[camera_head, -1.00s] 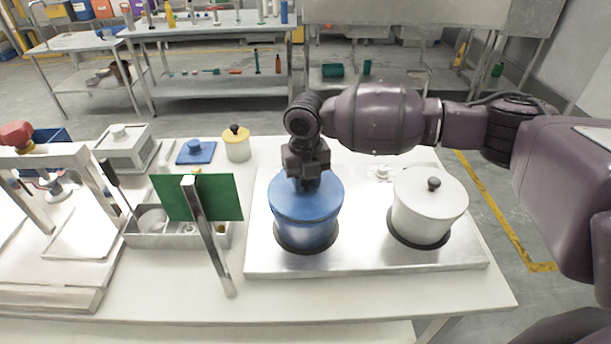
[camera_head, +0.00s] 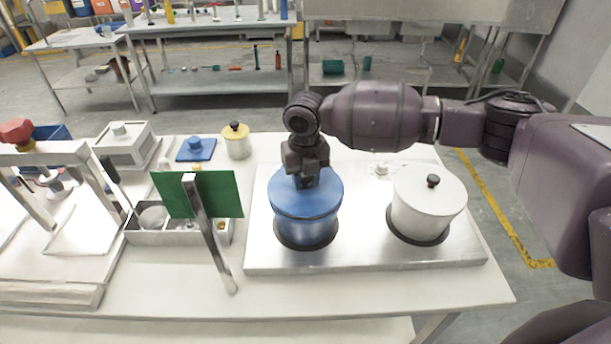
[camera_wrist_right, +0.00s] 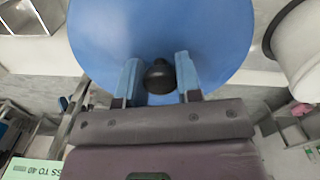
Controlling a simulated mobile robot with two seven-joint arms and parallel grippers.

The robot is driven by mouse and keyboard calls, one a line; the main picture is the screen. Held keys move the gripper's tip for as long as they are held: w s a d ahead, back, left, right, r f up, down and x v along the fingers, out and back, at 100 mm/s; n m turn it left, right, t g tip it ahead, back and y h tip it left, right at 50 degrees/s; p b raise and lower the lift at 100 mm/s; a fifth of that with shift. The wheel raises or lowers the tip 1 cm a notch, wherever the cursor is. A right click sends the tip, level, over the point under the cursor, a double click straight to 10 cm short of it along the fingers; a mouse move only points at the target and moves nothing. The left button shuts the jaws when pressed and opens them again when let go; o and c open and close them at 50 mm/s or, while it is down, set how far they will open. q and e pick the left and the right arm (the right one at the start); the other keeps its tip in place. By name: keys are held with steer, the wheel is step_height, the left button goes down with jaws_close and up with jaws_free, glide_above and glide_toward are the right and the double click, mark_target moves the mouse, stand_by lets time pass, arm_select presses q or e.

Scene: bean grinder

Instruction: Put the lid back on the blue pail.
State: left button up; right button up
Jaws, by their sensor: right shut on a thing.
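The blue pail (camera_head: 307,232) stands in a dark ring on the left of a metal plate. Its blue lid (camera_head: 285,198) lies over the pail's mouth and looks about level; I see no clear gap between them. My right gripper (camera_head: 307,183) points down at the lid's middle from above. In the right wrist view the blue lid (camera_wrist_right: 100,35) fills the upper middle, and my right gripper (camera_wrist_right: 159,78) has its two blue fingers on either side of the lid's dark knob (camera_wrist_right: 159,76), shut on it. The pail is hidden under the lid there. My left gripper is out of view.
A white lidded pail (camera_head: 428,208) stands close on the right of the same metal plate (camera_head: 370,257). A green panel (camera_head: 222,193) and a slanted metal bar (camera_head: 209,235) stand just left. A small yellow-and-white pot (camera_head: 237,145) is behind. The table's front strip is clear.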

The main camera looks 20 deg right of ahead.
stand_by(0.5)
stand_by(0.4)
steer(key=shift+p, duration=0.3)
steer(key=shift+f, duration=0.15)
stand_by(0.8)
steer(key=shift+p, duration=0.4)
stand_by(0.8)
steer(key=o, duration=1.5)
